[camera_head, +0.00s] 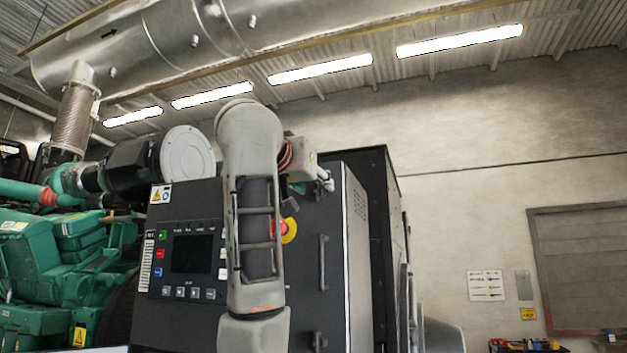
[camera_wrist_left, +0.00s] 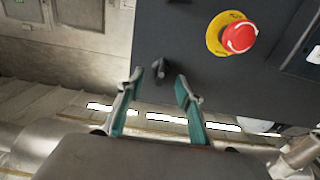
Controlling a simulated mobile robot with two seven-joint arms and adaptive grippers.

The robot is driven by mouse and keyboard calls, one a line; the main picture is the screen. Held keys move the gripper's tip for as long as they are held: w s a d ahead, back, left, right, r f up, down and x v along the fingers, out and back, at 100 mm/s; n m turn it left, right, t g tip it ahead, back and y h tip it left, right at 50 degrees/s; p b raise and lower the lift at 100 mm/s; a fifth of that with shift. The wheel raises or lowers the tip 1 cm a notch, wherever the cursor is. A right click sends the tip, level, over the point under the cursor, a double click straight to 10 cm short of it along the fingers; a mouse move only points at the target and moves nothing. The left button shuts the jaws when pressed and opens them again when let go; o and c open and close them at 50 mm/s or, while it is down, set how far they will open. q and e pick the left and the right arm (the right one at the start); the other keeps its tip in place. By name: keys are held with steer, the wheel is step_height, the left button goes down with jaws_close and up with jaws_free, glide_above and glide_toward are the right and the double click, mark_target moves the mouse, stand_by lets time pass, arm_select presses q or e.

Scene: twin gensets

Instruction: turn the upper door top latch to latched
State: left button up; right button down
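The upper door top latch is a small dark handle (camera_wrist_left: 160,68) on the dark door, seen in the left wrist view. My left gripper (camera_wrist_left: 158,88) is open there, with one teal-padded finger on each side of the latch and a visible gap to both. I cannot tell how deep the fingers reach around it. In the head view my left gripper (camera_head: 324,182) is at the upper part of the grey cabinet door (camera_head: 306,240), and the latch is hidden behind it. My right gripper is not in view.
A red emergency stop button on a yellow ring (camera_wrist_left: 238,37) is close to the latch. In the head view, the control panel (camera_head: 188,255) is left of my arm. A vertical door handle (camera_head: 323,262) and a lower latch (camera_head: 319,341) are below the gripper.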

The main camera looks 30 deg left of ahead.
arm_select(q)
steer(key=shift+w+a, duration=0.1)
steer(key=shift+w, duration=0.3)
jaws_close()
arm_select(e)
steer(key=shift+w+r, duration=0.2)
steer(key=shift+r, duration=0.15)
